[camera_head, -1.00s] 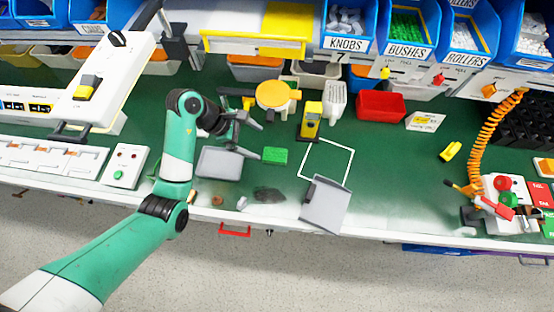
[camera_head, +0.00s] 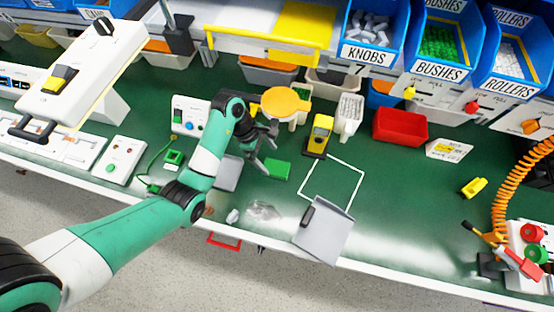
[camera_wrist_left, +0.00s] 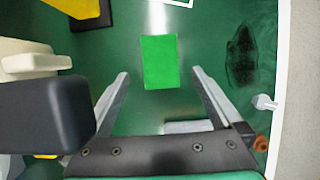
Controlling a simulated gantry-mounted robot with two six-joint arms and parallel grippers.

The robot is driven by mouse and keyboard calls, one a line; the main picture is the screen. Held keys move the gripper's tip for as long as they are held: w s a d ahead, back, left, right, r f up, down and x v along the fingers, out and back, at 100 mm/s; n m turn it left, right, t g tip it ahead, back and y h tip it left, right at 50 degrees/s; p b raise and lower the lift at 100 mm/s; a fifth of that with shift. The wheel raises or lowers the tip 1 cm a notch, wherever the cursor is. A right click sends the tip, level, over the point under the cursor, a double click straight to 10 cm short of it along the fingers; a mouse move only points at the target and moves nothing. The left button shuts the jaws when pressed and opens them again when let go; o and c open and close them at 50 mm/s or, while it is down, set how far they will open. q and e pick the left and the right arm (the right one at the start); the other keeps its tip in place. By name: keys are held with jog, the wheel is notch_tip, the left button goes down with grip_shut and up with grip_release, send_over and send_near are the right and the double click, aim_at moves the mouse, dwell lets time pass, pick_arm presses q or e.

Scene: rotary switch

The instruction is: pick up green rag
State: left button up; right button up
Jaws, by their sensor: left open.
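The green rag (camera_head: 277,170) is a small bright rectangle lying flat on the dark green worktop, left of the white outlined square. In the left wrist view the rag (camera_wrist_left: 159,62) lies ahead of and between the open fingers. My left gripper (camera_head: 269,150) is open and empty, close to the rag in the head view. Its two fingers also show in the left wrist view (camera_wrist_left: 160,74), spread on either side with nothing between them. The rag appears apart from the fingers; the exact height above it cannot be told. My right gripper is not in view.
A yellow-and-black device (camera_head: 318,136) and a round orange-yellow disc (camera_head: 284,102) stand behind the rag. A grey dustpan (camera_head: 325,228) lies at the front edge. A dark smudge shows beside the rag in the wrist view (camera_wrist_left: 242,57). A red bin (camera_head: 400,127) stands back right.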

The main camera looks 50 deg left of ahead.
aim_at(275, 167)
pick_arm(q)
jog(key=b+x, duration=0.2)
jog(key=x, duration=0.4)
jog(key=shift+s+d+f+b, duration=0.1)
jog(key=shift+b, duration=0.3)
jog(key=shift+f+p, duration=0.15)
jog(key=shift+p, duration=0.15)
jog(key=c, duration=1.3)
jog(key=shift+o, duration=0.2)
